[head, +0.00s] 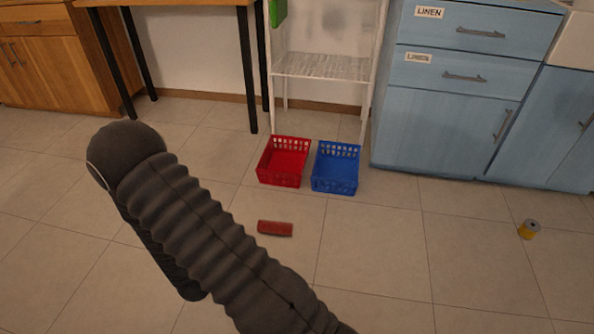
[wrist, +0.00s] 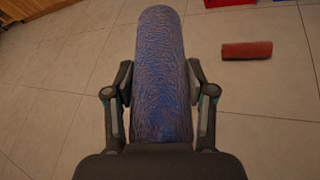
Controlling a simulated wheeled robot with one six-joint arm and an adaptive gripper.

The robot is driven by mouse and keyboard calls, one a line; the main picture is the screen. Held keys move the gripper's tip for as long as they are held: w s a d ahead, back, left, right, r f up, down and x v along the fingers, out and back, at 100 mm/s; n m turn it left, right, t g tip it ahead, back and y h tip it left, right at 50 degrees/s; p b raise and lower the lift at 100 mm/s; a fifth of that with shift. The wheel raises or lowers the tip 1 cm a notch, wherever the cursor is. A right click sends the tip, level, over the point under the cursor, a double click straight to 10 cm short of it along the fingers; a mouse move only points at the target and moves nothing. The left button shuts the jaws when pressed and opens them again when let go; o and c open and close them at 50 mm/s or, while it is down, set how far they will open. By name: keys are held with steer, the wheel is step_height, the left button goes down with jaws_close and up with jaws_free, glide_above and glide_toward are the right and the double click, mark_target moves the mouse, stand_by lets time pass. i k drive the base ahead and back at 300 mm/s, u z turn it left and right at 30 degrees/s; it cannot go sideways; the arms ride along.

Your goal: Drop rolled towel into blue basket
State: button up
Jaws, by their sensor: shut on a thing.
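In the wrist view my gripper (wrist: 160,97) is shut on a long dark blue rolled towel (wrist: 162,45), with one finger on each side of it. The towel points away from me. In the head view my arm crosses the left and middle, and neither the gripper's fingers nor the held towel can be made out. The blue basket (head: 336,186) stands on the floor, right of the red basket (head: 281,178), and looks empty. Its edge may also show at the top right of the wrist view, cut off by the frame.
A small red roll (head: 275,228) lies on the tiles in front of the baskets; it also shows in the wrist view (wrist: 246,50). A white shelf rack (head: 322,67) stands behind them. Blue cabinets (head: 445,130) are at right.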

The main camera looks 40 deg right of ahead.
mark_target(337, 176)
steer(key=u, duration=0.1)
steer(key=i, duration=3.1)
steer(key=z, duration=2.55)
